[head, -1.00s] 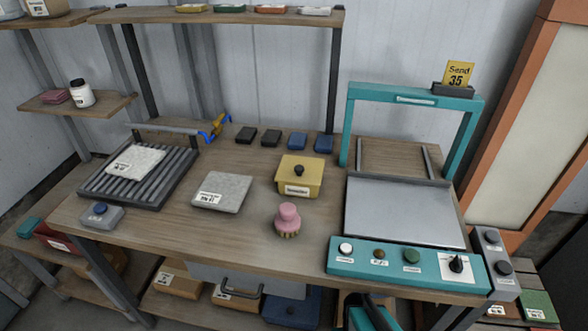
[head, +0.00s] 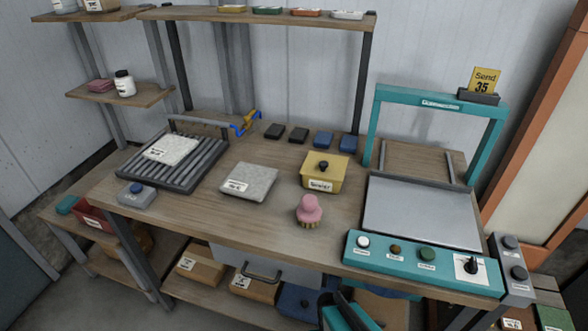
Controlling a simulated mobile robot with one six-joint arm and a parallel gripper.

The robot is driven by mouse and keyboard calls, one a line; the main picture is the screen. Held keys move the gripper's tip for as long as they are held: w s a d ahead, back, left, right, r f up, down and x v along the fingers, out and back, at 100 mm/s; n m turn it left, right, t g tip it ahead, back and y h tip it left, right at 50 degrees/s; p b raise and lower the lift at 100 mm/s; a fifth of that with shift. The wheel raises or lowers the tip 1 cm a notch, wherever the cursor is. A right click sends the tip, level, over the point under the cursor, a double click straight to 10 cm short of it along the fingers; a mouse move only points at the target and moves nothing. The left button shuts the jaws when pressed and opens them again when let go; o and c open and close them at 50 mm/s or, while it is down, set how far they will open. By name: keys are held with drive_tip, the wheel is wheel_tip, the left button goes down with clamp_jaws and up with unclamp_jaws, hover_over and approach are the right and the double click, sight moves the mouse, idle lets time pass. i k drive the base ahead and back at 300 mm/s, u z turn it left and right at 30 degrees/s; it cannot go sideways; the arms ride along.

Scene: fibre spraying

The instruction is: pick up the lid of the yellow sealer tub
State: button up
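The yellow sealer tub (head: 319,184) stands on the workbench, right of centre, with a label on its front. Its yellow lid (head: 335,166) is on top and has a dark round knob (head: 323,165). A teal and black part at the bottom edge of the head view seems to be my arm, well in front of and below the tub. My gripper's fingers do not show.
A pink-handled brush (head: 309,210) stands just in front of the tub. A grey labelled slab (head: 249,181) lies to its left. The teal-framed machine (head: 372,190) stands close on the right. Dark and blue blocks (head: 323,140) lie behind. A shelf (head: 255,16) runs above the bench's back.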

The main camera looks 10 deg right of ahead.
sight(325, 167)
drive_tip(key=k, duration=0.25)
drive_tip(key=u, duration=2)
drive_tip(key=k, duration=0.65)
drive_tip(key=z, duration=0.35)
drive_tip(key=i, duration=1.7)
drive_tip(key=u, duration=0.25)
